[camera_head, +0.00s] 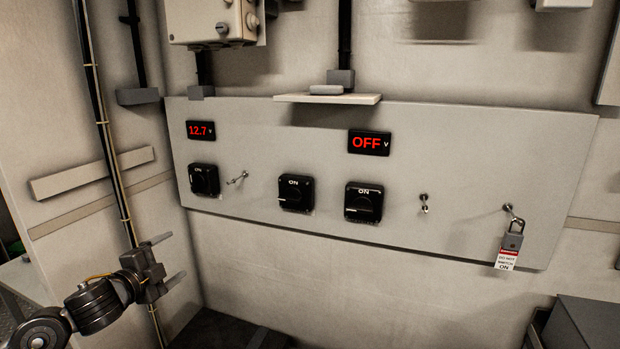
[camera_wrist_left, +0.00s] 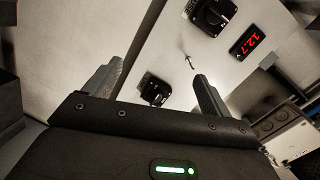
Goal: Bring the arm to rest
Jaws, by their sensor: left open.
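My left arm comes in at the lower left of the head view. Its gripper (camera_head: 174,258) is open and empty, with its two fingers apart and pointing right. It is in front of the wall, below and left of the grey switch panel (camera_head: 330,235), touching nothing that I can see. In the left wrist view the two fingers (camera_wrist_left: 155,85) stand well apart with the panel beyond them and nothing between them. My right gripper does not show in either view.
The panel carries black rotary switches (camera_head: 296,193), a red 12.7 display (camera_head: 201,130), a red OFF display (camera_head: 369,143) and a tagged padlock (camera_head: 513,236). A small shelf (camera_head: 328,98) juts out above. A dark box (camera_head: 575,325) stands at the lower right. A cable (camera_head: 110,150) runs near the left gripper.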

